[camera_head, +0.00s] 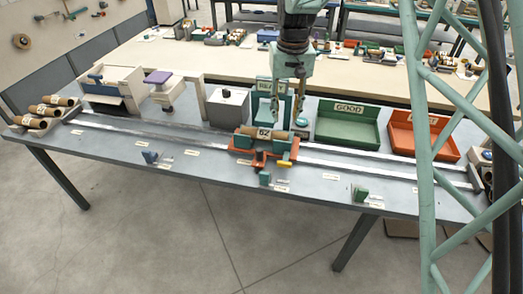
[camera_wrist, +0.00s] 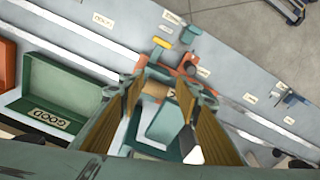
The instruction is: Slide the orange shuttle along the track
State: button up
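The orange shuttle (camera_head: 243,143) sits on the metal track (camera_head: 160,130) near the middle of the table. It carries a brown tube (camera_head: 281,135) with a white label, and a small yellow part (camera_head: 284,164) shows at its front. In the wrist view the shuttle (camera_wrist: 208,91) shows partly beyond the fingertips, with much of it hidden. My gripper (camera_head: 286,116) hangs above the rear right of the shuttle, fingers pointing down. In the wrist view my gripper (camera_wrist: 163,82) has its fingers apart. No held object is evident, but whether the tips touch the tube cannot be told.
A green GOOD tray (camera_head: 348,136) and an orange-red tray (camera_head: 400,143) stand behind the track at right. A green stand (camera_head: 264,88) is just behind the shuttle. A grey box (camera_head: 228,108) stands left of it. Brown tubes (camera_head: 42,112) lie at the far left. Small levers (camera_head: 360,193) line the front.

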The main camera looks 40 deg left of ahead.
jog(key=p, duration=0.1)
send_over(259, 149)
notch_tip(259, 149, down, 6)
jog(key=shift+f, duration=0.15)
jog(key=shift+d+f, duration=0.1)
jog(key=shift+f+b, duration=0.3)
jog(key=shift+f, duration=6.5)
jog(key=shift+c, duration=0.6)
grip_shut()
